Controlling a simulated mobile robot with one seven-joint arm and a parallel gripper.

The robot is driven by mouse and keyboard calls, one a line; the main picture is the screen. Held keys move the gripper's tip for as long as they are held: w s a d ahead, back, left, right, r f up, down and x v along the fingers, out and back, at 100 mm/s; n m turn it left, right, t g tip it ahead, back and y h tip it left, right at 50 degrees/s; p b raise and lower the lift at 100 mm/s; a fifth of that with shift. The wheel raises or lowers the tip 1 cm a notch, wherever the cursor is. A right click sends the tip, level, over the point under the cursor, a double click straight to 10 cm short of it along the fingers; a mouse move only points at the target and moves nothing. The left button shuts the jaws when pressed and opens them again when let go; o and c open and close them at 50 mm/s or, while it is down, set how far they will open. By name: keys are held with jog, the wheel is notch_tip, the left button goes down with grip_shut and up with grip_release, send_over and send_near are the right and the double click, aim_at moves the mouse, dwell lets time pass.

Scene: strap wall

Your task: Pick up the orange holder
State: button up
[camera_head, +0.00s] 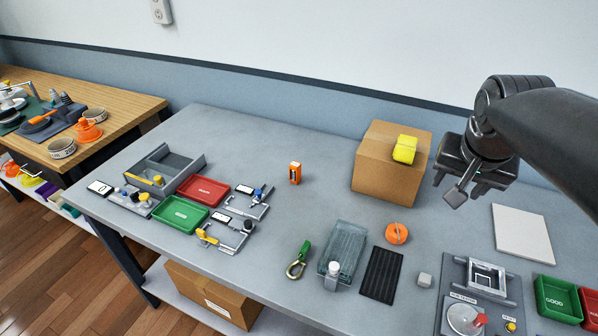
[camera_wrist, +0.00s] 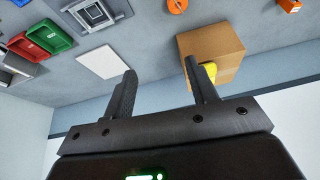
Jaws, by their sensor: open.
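Two orange things lie on the grey table, and I cannot tell which is the holder. A small upright orange block (camera_head: 295,173) with dark markings stands near the table's middle; its edge also shows in the wrist view (camera_wrist: 290,5). A rounded orange piece (camera_head: 396,234) lies in front of the cardboard box; it is partly cut off at the top of the wrist view (camera_wrist: 177,5). My gripper (camera_head: 466,190) is open and empty, above the table to the right of the box and apart from both. Its two fingers show in the wrist view (camera_wrist: 160,70).
A cardboard box (camera_head: 385,175) with a yellow item (camera_head: 405,149) on top stands between my gripper and the orange block. A white board (camera_head: 522,233), a black ribbed mat (camera_head: 382,275) and a clear grey tray (camera_head: 343,250) lie nearby. Table around the orange block is clear.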

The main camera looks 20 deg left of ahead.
jog(key=w+a+f, duration=0.2)
jog(key=w+a, duration=0.8)
jog(key=a, duration=0.1)
jog(key=m, duration=0.1)
send_near(295, 165)
notch_tip(295, 165, down, 2)
jog(key=a, duration=0.1)
jog(key=shift+h, duration=0.4)
jog(key=x, duration=0.5)
jog(key=shift+w+f, duration=0.3)
jog(key=shift+w, duration=0.05)
jog(key=x, duration=0.5)
jog(key=shift+w+d, duration=0.15)
jog(key=shift+w, duration=0.1)
jog(key=c, duration=1.1)
jog(key=shift+r, duration=0.15)
